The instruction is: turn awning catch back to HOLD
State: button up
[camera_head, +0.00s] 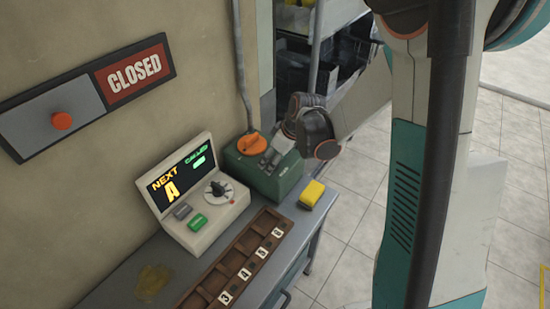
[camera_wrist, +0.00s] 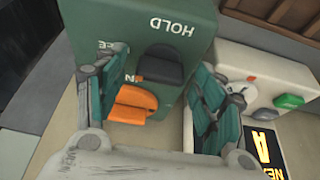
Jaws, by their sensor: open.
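The awning catch control is a green box (camera_head: 268,181) on the counter, with an orange knob (camera_head: 251,143) on top. In the wrist view the green box (camera_wrist: 195,15) carries upside-down white lettering reading HOLD beside a black lever or knob (camera_wrist: 160,66). The orange part (camera_wrist: 133,103) lies nearer my wrist. Other lettering is partly hidden by a finger. My gripper (camera_head: 277,150) is at the box top; in the wrist view its fingers (camera_wrist: 152,80) are apart on either side of the orange and black parts. I cannot tell whether they touch.
A cream console (camera_head: 190,230) with a screen, dial and buttons stands left of the green box. A yellow block (camera_head: 311,194) and a brown numbered tray (camera_head: 241,253) are close by. A CLOSED sign (camera_head: 132,75) hangs on the wall. A grey conduit (camera_head: 240,70) runs down behind the box.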

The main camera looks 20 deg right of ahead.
jog(key=c, duration=1.1)
jog(key=shift+o, duration=0.2)
jog(key=shift+m, duration=0.3)
jog(key=m, duration=0.1)
jog(key=m+h+b, duration=0.1)
jog(key=m, duration=0.1)
jog(key=shift+s+a+m+t+h, duration=0.1)
jog(key=shift+a+m+t+h, duration=0.05)
jog(key=shift+m+t+h, duration=0.15)
jog(key=m+h+b, duration=0.1)
jog(key=m, duration=0.3)
jog(key=shift+a+m+h, duration=0.1)
jog(key=shift+m+h, duration=0.2)
jog(key=shift+h, duration=0.1)
jog(key=m, duration=0.2)
jog(key=m+h, duration=0.1)
jog(key=m, duration=0.1)
jog(key=shift+a+h, duration=0.1)
jog(key=shift+h, duration=0.2)
jog(key=shift+m+g+h+b, duration=0.25)
jog(key=shift+m+g+h, duration=0.15)
jog(key=shift+m, duration=0.85)
jog(key=shift+m+g+h+b, duration=0.25)
jog(key=shift+m+g, duration=0.25)
jog(key=shift+m, duration=0.75)
